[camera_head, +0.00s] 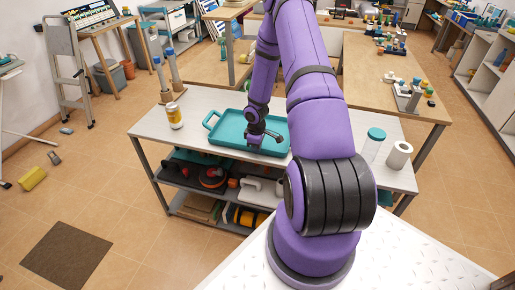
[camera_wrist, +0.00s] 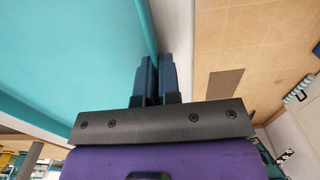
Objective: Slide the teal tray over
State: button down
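The teal tray (camera_head: 228,139) lies flat and empty on the white top of a shelf cart (camera_head: 195,101). Its left handle shows, and my arm hides part of its right side. My gripper (camera_head: 256,146) is down at the tray's near edge. In the wrist view the tray (camera_wrist: 70,50) fills the left side. There the two dark blue fingers (camera_wrist: 158,78) are close together, one on each side of the tray's rim, and look shut on it. The fingertips' contact with the rim is partly hidden.
A yellow can (camera_head: 174,115) stands left of the tray. A teal-lidded jar (camera_head: 374,142) and a white roll (camera_head: 399,155) stand at the right. Two blue-topped bottles (camera_head: 165,75) stand at the back left corner. Bare cart top shows left of the tray.

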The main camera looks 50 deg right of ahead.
jog(key=c, duration=1.2)
grip_release()
jog(key=shift+c, duration=0.2)
jog(key=shift+r, duration=0.1)
notch_tip(320, 180, up, 11)
jog(key=shift+f, duration=0.2)
